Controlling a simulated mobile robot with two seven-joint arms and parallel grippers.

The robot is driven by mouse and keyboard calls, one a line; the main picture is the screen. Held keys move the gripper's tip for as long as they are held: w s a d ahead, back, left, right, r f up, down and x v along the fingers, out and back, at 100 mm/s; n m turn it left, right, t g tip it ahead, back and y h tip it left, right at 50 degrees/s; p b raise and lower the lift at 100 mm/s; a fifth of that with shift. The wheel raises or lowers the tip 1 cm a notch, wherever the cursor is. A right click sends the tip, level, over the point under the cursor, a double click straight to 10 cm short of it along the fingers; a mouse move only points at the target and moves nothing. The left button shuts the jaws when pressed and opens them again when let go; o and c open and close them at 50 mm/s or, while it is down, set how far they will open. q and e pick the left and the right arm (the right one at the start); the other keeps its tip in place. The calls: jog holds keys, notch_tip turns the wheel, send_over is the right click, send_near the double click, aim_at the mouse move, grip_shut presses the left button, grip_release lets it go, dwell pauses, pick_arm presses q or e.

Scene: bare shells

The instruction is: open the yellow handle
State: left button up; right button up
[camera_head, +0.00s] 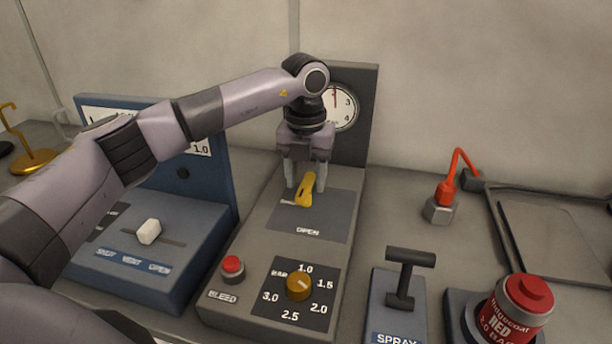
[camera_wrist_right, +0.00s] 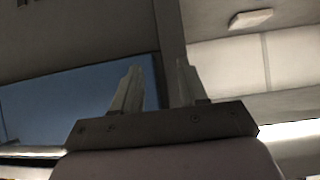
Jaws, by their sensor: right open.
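The yellow handle (camera_head: 305,190) sits on a dark plate marked OPEN (camera_head: 308,230) on the grey middle console. It stands at a slant, its top leaning toward the right. My left gripper (camera_head: 306,182) reaches down over it from behind, with one finger on each side of the handle's upper part. The fingers look apart, and I cannot tell whether they touch the handle. In the right wrist view my right gripper (camera_wrist_right: 157,85) is open and empty, facing a blue surface and a grey post.
The console also carries a gauge (camera_head: 341,108), a red BLEED button (camera_head: 232,267) and an orange dial (camera_head: 298,286). A blue panel with a white slider (camera_head: 149,231) stands left. A black SPRAY lever (camera_head: 404,275), a red can (camera_head: 515,312) and an orange hooked part (camera_head: 447,190) stand right.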

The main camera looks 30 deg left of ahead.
aim_at(306, 182)
pick_arm(q)
jog(key=shift+r+b, duration=0.35)
jog(key=shift+r, duration=3.2)
